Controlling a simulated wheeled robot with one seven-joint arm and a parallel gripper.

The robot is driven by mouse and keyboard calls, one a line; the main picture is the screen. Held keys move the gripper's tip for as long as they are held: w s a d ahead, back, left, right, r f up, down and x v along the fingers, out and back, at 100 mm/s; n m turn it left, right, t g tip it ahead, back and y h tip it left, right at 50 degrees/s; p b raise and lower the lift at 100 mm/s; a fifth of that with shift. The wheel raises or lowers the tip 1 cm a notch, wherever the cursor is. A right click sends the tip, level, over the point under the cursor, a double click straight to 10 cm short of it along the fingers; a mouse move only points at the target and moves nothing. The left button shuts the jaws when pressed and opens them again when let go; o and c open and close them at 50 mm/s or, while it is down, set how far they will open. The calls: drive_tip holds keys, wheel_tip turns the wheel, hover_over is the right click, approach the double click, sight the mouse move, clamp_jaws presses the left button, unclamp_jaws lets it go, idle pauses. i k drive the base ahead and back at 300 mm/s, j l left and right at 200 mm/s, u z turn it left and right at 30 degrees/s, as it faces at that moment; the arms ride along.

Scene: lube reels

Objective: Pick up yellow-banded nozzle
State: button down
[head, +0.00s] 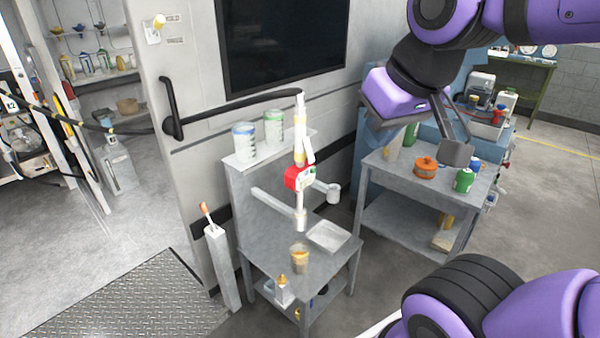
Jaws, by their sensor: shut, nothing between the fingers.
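The yellow-banded nozzle (300,140) hangs upright at the end of a black hose, above the small grey metal table, near the middle of the head view. It has a white body with yellow bands, a red section lower down and a pale tip pointing down. My gripper (457,152) is at the upper right, pointing down, well to the right of the nozzle and not touching it. Its fingers are shut with nothing held.
The grey metal table (275,243) holds an amber cup (299,259) and a flat tray (329,236); two jars (244,139) stand on its raised back. A second table (398,172) on the right bears an orange pot (425,167) and a green can (464,180). The air between nozzle and gripper looks clear.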

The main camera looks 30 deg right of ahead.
sight(301, 166)
drive_tip(key=i+l+u, duration=0.1)
drive_tip(key=l, duration=0.25)
drive_tip(key=i+l+u, duration=0.1)
drive_tip(key=i+l, duration=0.15)
drive_tip(key=i+l+u, duration=0.15)
drive_tip(key=l, duration=0.25)
drive_tip(key=i+l+u, duration=0.1)
drive_tip(key=l, duration=0.3)
drive_tip(key=i+l+u, duration=0.1)
drive_tip(key=l, duration=0.25)
drive_tip(key=i+l+u, duration=0.1)
drive_tip(key=l+u, duration=0.15)
drive_tip(key=l, duration=0.2)
drive_tip(key=k+u, duration=0.25)
drive_tip(key=u, duration=0.2)
drive_tip(key=k+j+u, duration=0.2)
drive_tip(key=u, duration=0.25)
